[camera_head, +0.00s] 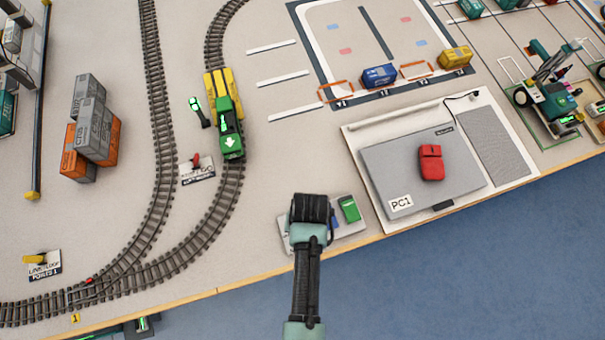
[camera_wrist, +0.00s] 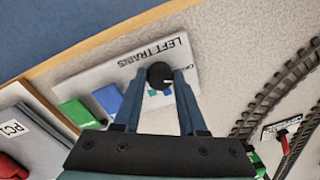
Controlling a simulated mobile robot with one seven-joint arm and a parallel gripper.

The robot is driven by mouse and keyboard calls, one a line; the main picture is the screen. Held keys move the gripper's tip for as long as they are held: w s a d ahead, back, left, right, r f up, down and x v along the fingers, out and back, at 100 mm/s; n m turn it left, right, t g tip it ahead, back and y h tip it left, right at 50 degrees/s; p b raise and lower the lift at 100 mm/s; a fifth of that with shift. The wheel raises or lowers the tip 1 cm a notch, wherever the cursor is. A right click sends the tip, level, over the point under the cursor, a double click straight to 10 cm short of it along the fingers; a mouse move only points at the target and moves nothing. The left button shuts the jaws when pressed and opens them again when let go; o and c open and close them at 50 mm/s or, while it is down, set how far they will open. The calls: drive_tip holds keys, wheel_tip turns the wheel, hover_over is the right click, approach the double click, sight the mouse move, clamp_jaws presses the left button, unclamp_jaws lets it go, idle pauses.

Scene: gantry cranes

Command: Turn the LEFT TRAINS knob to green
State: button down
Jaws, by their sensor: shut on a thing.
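The LEFT TRAINS panel is a pale plate (camera_wrist: 85,80) near the table's front edge in the wrist view. Its black round knob (camera_wrist: 159,73) stands between my fingertips. My gripper (camera_wrist: 158,79) is shut on the knob, one finger on each side. A small green mark and a small blue mark show on the plate beside the knob. I cannot tell clearly which mark the knob points to. A green block (camera_wrist: 78,114) and a blue block (camera_wrist: 107,99) sit on the panel's other end. In the head view my gripper hides the knob and much of the panel (camera_head: 350,228).
A green and yellow train (camera_head: 229,130) stands on the track left of my gripper. A red lever sign (camera_head: 197,169) is beside it. The PC1 platform (camera_head: 375,160) with a red vehicle (camera_head: 431,163) lies to the right. The table edge runs just in front of the panel.

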drive_tip(key=m+p, duration=0.2)
drive_tip(key=m, duration=0.3)
drive_tip(key=shift+r, duration=0.1)
idle(0.4)
drive_tip(key=shift+c, duration=2.3)
unclamp_jaws()
wheel_tip(320, 180, up, 13)
drive_tip(key=shift+s+d, duration=0.2)
drive_tip(key=shift+d, duration=0.05)
